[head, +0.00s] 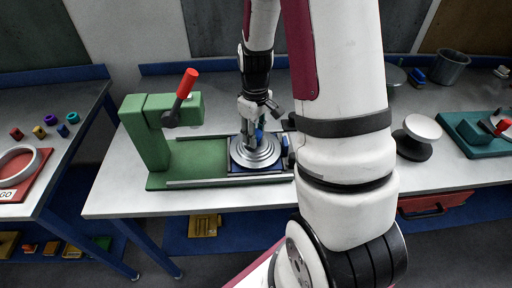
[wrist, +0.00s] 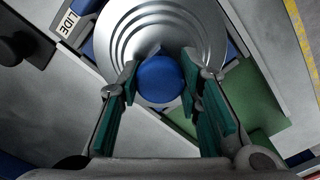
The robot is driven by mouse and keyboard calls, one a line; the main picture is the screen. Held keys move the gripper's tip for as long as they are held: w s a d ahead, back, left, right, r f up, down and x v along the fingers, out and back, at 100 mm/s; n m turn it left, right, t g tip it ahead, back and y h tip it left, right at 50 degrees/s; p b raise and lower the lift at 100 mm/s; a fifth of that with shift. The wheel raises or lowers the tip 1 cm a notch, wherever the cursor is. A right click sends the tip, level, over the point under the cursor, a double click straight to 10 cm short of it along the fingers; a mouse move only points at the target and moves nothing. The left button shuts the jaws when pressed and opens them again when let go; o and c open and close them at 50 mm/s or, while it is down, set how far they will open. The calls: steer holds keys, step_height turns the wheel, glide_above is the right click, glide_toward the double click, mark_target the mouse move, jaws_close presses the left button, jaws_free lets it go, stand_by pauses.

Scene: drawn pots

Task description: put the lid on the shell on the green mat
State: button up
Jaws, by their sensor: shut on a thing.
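My gripper (head: 256,128) points down at the middle of the workbench. In the wrist view its teal-padded fingers (wrist: 160,88) are shut on the blue knob (wrist: 160,78) of a round silver lid (wrist: 135,30) with ringed steps. In the head view the lid (head: 254,155) is over a dark blue plate (head: 236,172) beside the green base of a press. I cannot tell whether the lid is touching anything below. No shell shows clearly; it may be hidden under the lid. No separate green mat can be made out.
The green press (head: 150,135) with a red-tipped lever (head: 187,84) stands left of my gripper, with rails running right from it. A round-topped black stand (head: 421,130), a grey bin (head: 449,67) and a teal fixture (head: 472,135) are to the right.

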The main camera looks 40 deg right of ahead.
steer(key=shift+r+p, duration=0.9)
steer(key=shift+r, duration=1)
